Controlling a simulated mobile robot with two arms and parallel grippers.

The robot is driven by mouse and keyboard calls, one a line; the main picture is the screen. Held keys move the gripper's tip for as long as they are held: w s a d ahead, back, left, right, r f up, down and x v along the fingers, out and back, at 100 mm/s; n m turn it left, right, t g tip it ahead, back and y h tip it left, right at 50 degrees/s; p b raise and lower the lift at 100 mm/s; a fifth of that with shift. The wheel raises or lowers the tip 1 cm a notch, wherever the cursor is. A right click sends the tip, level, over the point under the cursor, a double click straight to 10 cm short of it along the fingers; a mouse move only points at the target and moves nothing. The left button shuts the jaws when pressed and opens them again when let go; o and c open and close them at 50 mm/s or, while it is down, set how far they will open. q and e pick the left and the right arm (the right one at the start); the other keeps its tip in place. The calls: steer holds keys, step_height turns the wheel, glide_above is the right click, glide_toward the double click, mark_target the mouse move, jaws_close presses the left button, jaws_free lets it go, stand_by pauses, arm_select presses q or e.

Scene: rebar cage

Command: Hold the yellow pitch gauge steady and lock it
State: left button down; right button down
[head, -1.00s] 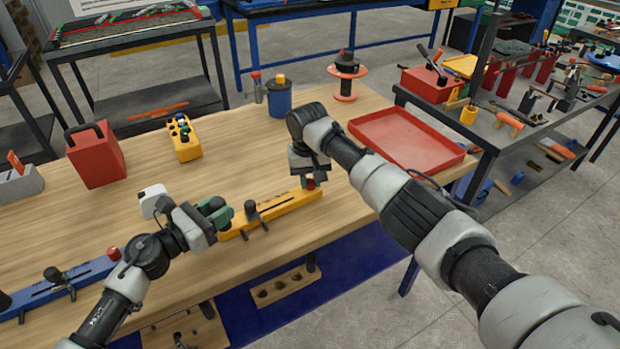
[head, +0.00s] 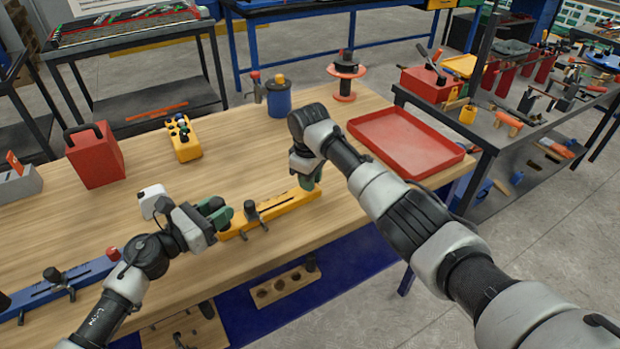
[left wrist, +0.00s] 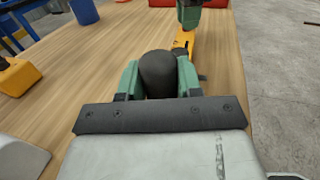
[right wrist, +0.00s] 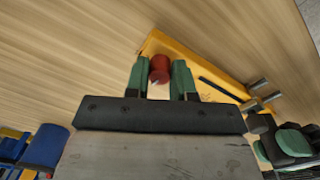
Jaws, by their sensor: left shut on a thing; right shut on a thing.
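The yellow pitch gauge (head: 284,208) lies along the front edge of the wooden table. My left gripper (head: 222,213) is shut on the black knob (left wrist: 158,74) at the gauge's left end; the knob sits between the green fingers in the left wrist view. My right gripper (head: 307,182) is at the gauge's right end, shut on the red knob (right wrist: 160,68), which shows between its fingers in the right wrist view. The head view hides both gripped knobs. A smaller black knob (head: 250,207) stands free on the gauge between the grippers.
A blue gauge (head: 75,282) with a red knob lies to the left. A red tray (head: 405,173), a blue canister (head: 279,100), a yellow block (head: 184,150) and a red case (head: 95,165) stand farther back.

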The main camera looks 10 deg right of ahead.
steer(key=shift+n, duration=0.9)
steer(key=c, duration=0.9)
jaws_free()
steer(key=shift+c, duration=0.2)
steer(key=shift+r, duration=0.1)
step_height(320, 180, up, 12)
steer(key=shift+s, duration=0.15)
